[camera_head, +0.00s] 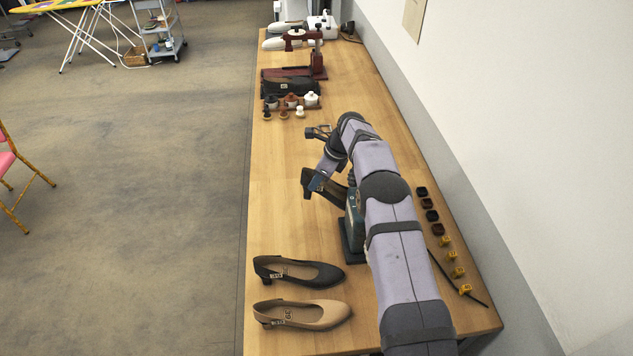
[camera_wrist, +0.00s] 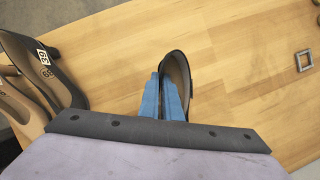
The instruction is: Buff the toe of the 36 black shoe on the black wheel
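My gripper (camera_head: 319,181) is shut on a black shoe (camera_head: 334,192), holding it up over the bench. The blue fingers (camera_wrist: 172,96) pinch the shoe's side in the wrist view, where its rim and tan inside (camera_wrist: 178,72) show. The held shoe's size tag is not readable. A green machine (camera_head: 352,229) on a dark base stands just below and right of the shoe, largely hidden by my arm. I cannot make out its wheels or whether the toe touches one.
A tan shoe (camera_head: 302,314) lies in front of the loose black one on the wooden bench (camera_head: 285,220). Several dark tins (camera_head: 427,203) and yellow tags (camera_head: 451,256) line the wall side.

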